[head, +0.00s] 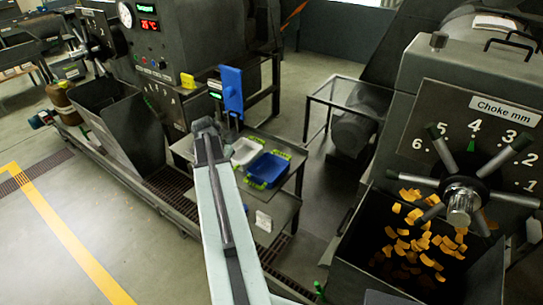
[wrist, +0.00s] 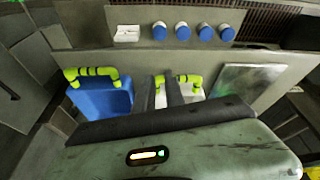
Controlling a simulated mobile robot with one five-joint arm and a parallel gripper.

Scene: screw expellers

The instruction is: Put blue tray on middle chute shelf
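The blue tray (head: 268,169) has yellow-green handles and sits on a grey bench beside a white tray (head: 245,151). In the wrist view the blue tray (wrist: 100,100) is at the left, and the white tray (wrist: 191,93) is behind my fingers. My gripper (wrist: 161,88) appears open, with a narrow gap between two dark fingers, and holds nothing that I can see. It points over the white tray, to the side of the blue one. In the head view my arm hides part of the bench, and the fingers are hard to make out. I cannot identify the middle chute shelf.
Several blue-lidded jars (wrist: 182,31) and a small white item (wrist: 127,33) lie beyond the trays. A metal plate (wrist: 248,80) is right of the white tray. A blue box (head: 232,90) is fixed above the bench. A hopper with orange flakes (head: 420,240) stands right. The left floor is clear.

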